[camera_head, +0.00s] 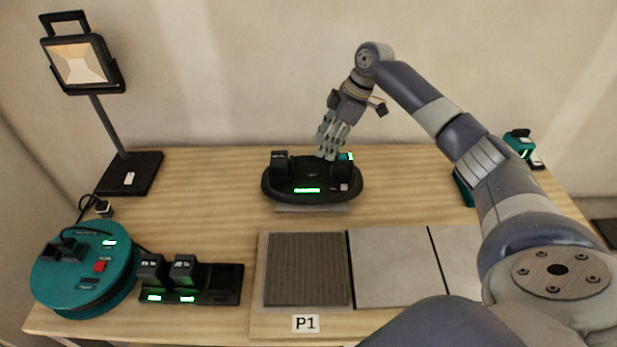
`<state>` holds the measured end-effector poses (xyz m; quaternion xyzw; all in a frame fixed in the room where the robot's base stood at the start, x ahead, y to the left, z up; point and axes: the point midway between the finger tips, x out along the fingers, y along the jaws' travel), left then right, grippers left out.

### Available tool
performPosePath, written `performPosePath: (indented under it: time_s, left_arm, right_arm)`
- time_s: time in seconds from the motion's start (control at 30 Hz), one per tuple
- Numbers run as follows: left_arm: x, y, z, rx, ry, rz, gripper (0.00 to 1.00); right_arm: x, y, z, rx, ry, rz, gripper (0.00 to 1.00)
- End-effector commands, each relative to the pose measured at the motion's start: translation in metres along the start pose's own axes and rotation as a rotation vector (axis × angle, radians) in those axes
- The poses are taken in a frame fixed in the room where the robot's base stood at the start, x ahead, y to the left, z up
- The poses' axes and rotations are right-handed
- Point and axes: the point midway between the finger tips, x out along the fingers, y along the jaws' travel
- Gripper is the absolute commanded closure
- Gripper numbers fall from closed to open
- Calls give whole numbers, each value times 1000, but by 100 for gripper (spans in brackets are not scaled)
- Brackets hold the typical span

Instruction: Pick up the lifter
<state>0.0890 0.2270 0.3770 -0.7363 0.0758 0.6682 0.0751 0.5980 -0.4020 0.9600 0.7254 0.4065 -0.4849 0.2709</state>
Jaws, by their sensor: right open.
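The lifter appears to be the black oval device (308,192) at the back middle of the table, with a lit green display and raised black ends. It sits flat over a light grey plate that shows at its front edge. My right gripper (328,150) is open, pointing down just above and behind the lifter, right of its middle. The fingers overlap the lifter's back edge in the picture; I cannot tell whether they touch it. My left gripper is not in view.
A work lamp (128,175) stands at the back left. A teal reel (75,280) and a charger with two batteries (215,285) are front left. Tiles (390,270) lie in front, one ribbed, by a P1 label (305,323). A teal tool (521,146) is partly hidden behind my right arm.

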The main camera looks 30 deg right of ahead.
Motion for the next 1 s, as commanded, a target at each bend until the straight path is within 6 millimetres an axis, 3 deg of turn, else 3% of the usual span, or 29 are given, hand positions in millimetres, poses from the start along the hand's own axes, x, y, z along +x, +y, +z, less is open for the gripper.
performPosePath:
  time_s: [0.17, 0.53, 1.0]
  left_arm:
    - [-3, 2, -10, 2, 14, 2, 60]
    - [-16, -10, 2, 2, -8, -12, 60]
    - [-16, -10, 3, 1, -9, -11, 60]
  right_arm:
    - [14, 0, -1, 0, 0, -1, 57]
    - [61, 0, -5, 1, 1, -1, 57]
    - [65, 0, -4, 1, 1, 1, 57]
